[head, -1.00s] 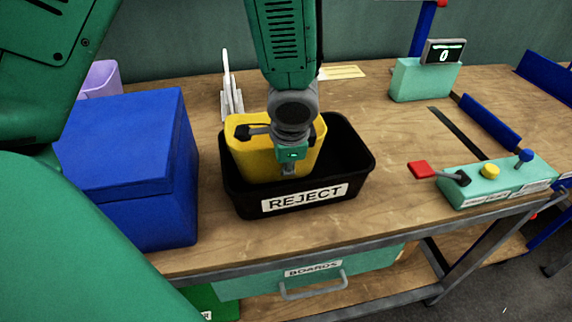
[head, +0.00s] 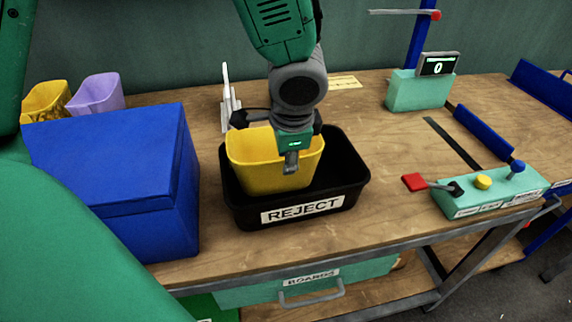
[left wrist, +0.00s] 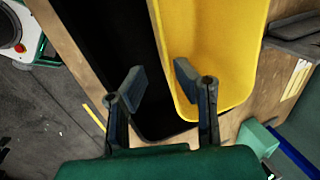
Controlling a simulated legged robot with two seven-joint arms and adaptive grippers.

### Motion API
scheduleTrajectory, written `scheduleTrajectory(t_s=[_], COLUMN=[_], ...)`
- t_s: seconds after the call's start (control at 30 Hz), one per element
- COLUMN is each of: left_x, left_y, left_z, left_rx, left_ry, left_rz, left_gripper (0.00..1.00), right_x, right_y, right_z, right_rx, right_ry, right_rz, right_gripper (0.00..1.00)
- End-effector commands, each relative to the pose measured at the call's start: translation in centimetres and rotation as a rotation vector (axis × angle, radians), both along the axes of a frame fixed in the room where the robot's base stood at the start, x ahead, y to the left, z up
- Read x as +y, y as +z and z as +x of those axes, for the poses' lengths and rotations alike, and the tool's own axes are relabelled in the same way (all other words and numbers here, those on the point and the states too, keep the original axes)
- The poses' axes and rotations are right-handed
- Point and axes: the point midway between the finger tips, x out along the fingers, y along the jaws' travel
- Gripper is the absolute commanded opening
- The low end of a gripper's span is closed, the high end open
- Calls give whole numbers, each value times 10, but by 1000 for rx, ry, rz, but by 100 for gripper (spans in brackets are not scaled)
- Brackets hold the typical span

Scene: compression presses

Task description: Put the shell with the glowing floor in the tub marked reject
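A yellow shell (head: 270,170) stands in the left part of the black tub (head: 352,180), whose front label reads REJECT. The shell also shows in the left wrist view (left wrist: 220,55), with a plain yellow inside; I see no glow on its floor. My left gripper (head: 289,152) hangs over the shell's right side. In the left wrist view its two fingers (left wrist: 158,78) are apart with nothing held between them. One is over the tub's dark inside, the other over the shell. My right gripper is not in view.
A large blue box (head: 110,180) stands left of the tub. Behind it are another yellow shell (head: 47,100) and a lilac shell (head: 97,93). A teal display unit reading 0 (head: 420,90) and a teal control box (head: 490,195) stand right. Table between them is mostly clear.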

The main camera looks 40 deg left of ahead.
Motion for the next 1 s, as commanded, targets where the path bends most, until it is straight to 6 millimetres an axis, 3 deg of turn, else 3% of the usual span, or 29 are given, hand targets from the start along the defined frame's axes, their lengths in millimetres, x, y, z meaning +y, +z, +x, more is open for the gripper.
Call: scheduleTrajectory(t_s=[0.1, 0.3, 1.0], left_x=[-5, -8, -9], left_y=[22, 36, 37], left_z=[-3, -7, -8], left_rx=[-1, 1, 1], left_ry=[-1, 0, 0], left_rz=[-1, -2, 0], left_gripper=[26, 26, 26], right_x=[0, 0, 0], right_y=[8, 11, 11], right_z=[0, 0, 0], right_rx=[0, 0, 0], right_ry=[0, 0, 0], right_rz=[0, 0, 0], right_gripper=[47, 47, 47])
